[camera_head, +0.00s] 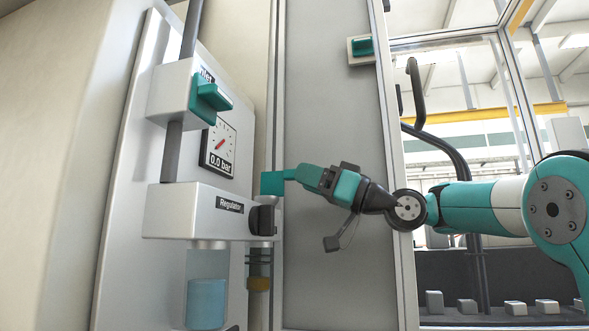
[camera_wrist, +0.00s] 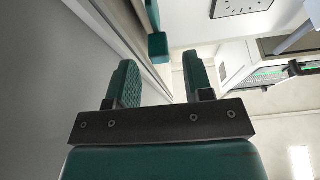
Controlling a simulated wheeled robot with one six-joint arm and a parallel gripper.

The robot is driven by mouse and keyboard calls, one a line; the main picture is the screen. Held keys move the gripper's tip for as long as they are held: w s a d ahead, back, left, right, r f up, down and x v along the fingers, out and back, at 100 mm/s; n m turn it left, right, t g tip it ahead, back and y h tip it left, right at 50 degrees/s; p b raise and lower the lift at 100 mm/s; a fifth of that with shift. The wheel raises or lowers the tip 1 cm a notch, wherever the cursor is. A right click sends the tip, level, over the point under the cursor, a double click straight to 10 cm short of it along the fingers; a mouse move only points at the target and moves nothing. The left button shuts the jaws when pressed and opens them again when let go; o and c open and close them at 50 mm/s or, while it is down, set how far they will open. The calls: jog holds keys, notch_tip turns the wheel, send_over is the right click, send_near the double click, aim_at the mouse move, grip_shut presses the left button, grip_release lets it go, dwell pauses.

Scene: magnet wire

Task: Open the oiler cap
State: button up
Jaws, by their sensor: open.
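My gripper (camera_head: 293,174) is open in the head view, reaching left from the arm at about the height of the regulator unit (camera_head: 198,213). In the wrist view its two teal fingers (camera_wrist: 158,82) are spread with an empty gap between them. A small teal block on a stem (camera_wrist: 157,46) shows beyond the fingertips, apart from them. In the head view a teal block (camera_head: 272,183) shows at the gripper's tip; I cannot tell whether it is a fingertip or a separate part. No part is clearly marked as the oiler cap.
A pressure gauge reading 0.0 bar (camera_head: 219,148) and a teal-handled valve (camera_head: 209,98) are above the regulator. A dark knob (camera_head: 263,220) is at its right end, a blue-filled bowl (camera_head: 206,303) below. A grey door panel (camera_head: 335,120) stands behind my gripper.

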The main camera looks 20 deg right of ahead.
aim_at(293, 170)
jog(key=p+x, duration=0.1)
jog(key=x, duration=0.2)
jog(key=shift+w+a+r+p, duration=0.1)
jog(key=shift+w+a+p, duration=0.15)
jog(key=shift+p, duration=0.15)
grip_shut()
jog(key=shift+w+r+m+h+p, duration=0.1)
jog(key=shift+m+h+p, duration=0.25)
jog(key=shift+m, duration=0.25)
jog(key=shift+w+d+m+t, duration=0.1)
jog(key=shift+d+m+t, duration=0.05)
jog(key=shift+m+t, duration=0.3)
